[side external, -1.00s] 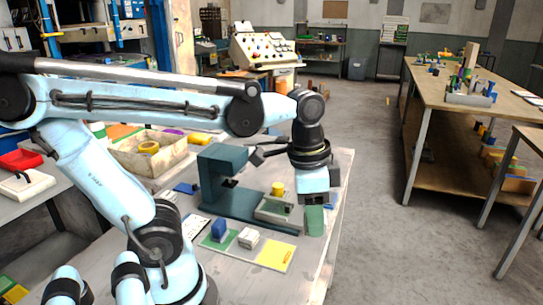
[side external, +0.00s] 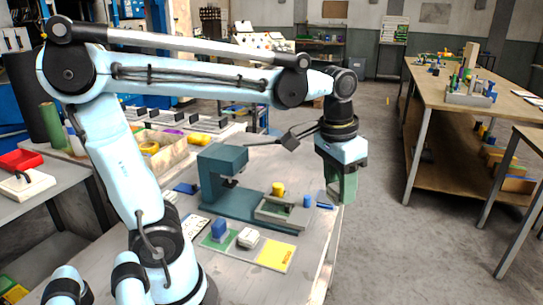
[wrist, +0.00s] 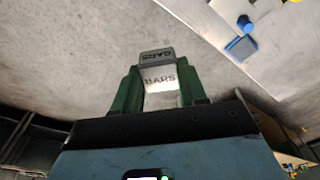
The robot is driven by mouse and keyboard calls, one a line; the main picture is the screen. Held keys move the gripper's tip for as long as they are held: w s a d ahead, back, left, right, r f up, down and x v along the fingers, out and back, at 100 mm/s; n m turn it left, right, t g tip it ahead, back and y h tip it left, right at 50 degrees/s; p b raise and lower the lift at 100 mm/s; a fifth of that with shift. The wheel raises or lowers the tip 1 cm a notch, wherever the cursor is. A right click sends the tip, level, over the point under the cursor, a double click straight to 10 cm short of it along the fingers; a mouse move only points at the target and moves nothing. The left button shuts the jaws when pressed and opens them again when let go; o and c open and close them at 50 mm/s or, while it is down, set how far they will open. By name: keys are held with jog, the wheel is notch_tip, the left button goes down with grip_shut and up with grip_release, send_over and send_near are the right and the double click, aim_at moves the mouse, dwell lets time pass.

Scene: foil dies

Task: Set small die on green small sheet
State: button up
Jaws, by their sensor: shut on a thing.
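My gripper (side external: 341,188) has green fingers and hangs in the air by the table's right edge. In the wrist view its fingers (wrist: 159,87) are shut on a grey block (wrist: 161,78) lettered BARS; the side view shows only a little of it. A green sheet (side external: 209,243) lies on the table to the left of the gripper, in a row with a pale and a yellow sheet (side external: 275,256). A white block (side external: 248,238) stands between the green and yellow sheets.
A teal press (side external: 222,165) stands behind the sheets, with a grey tray and a yellow cylinder (side external: 278,188) on its base. A small blue cylinder (side external: 307,201) and a flat blue piece (side external: 325,206) lie near the table's right edge.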

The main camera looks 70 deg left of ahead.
jog(key=shift+s+a+f+m, duration=0.1)
jog(key=shift+s+a+m, duration=0.1)
jog(key=shift+a+m, duration=0.35)
jog(key=s+a+f+m, duration=0.2)
jog(key=a, duration=0.4)
jog(key=s+a+f+m, duration=0.1)
jog(key=a+f+m, duration=0.2)
jog(key=a, duration=0.3)
jog(key=s+a+f+m+h, duration=0.1)
jog(key=s+a+f+m, duration=0.1)
jog(key=a, duration=0.4)
jog(key=shift+s+a+f+m+g, duration=0.3)
jog(key=shift+a+f+m, duration=0.15)
jog(key=shift+f, duration=2.2)
jog(key=shift+f, duration=0.6)
jog(key=o, duration=0.8)
jog(key=shift+a, duration=0.1)
jog(key=shift+o, duration=0.2)
jog(key=shift+r, duration=0.1)
